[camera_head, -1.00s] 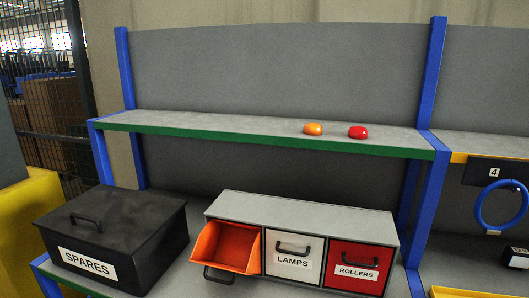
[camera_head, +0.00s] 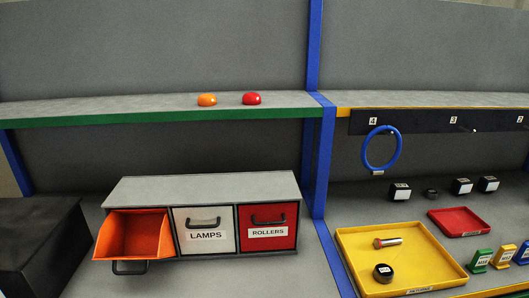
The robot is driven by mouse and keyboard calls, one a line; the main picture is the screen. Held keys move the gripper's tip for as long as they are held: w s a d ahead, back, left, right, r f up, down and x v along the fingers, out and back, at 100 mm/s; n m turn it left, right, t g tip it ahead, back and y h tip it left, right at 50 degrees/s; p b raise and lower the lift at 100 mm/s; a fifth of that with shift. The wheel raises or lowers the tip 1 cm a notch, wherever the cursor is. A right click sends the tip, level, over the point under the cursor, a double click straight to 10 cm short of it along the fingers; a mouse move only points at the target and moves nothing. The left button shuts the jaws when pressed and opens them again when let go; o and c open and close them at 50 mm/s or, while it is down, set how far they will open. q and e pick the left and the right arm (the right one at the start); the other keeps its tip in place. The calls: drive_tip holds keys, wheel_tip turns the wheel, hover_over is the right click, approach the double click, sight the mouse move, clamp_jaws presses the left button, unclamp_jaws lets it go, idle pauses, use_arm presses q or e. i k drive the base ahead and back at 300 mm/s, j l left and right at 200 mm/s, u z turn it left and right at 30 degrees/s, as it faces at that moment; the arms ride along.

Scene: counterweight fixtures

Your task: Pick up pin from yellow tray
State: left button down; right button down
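The yellow tray (camera_head: 432,251) stands on the lower shelf at the right in the head view. A silver pin (camera_head: 388,242) with a reddish end lies on its side in the tray's upper middle. A round black piece (camera_head: 383,272) sits in the same tray, nearer its front left. Neither of my grippers shows in the view.
A small red tray (camera_head: 459,222) lies right of the yellow tray, with several black blocks behind it. A blue ring (camera_head: 381,148) hangs at hook 4. Green and yellow blocks (camera_head: 480,261) stand at the right. A blue post (camera_head: 320,160) separates the drawer unit (camera_head: 202,187), whose orange drawer (camera_head: 134,236) is open.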

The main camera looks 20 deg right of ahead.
sight(378, 243)
drive_tip(key=z, duration=1.55)
drive_tip(key=l, duration=0.1)
